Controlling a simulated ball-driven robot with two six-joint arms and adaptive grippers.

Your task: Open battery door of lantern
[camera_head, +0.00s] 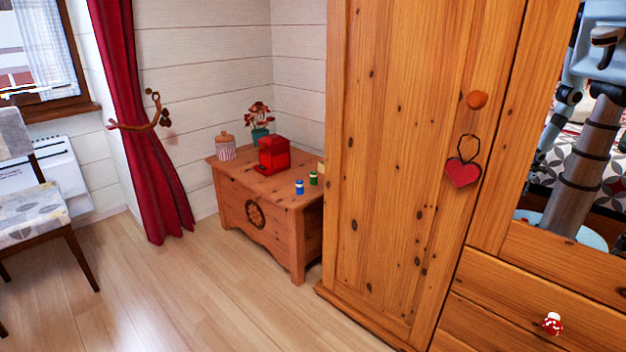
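A red boxy object (273,154), which looks like the lantern, stands on a wooden chest (245,185) in the corner. A flat red part (264,170) sticks out low at its left front; I cannot tell whether it is a door or a base. A small blue cylinder (299,187) and a small green cylinder (313,178), both with pale bands and possibly batteries, stand upright to its right, near the chest's edge. Neither of my grippers is directly in view.
A striped jar (225,147) and a potted plant (260,122) stand behind the lantern. A large wooden wardrobe (415,150) stands right of the chest and hides its right end. A chair (32,195) and red curtain (135,120) are left. The floor (195,295) before the chest is clear.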

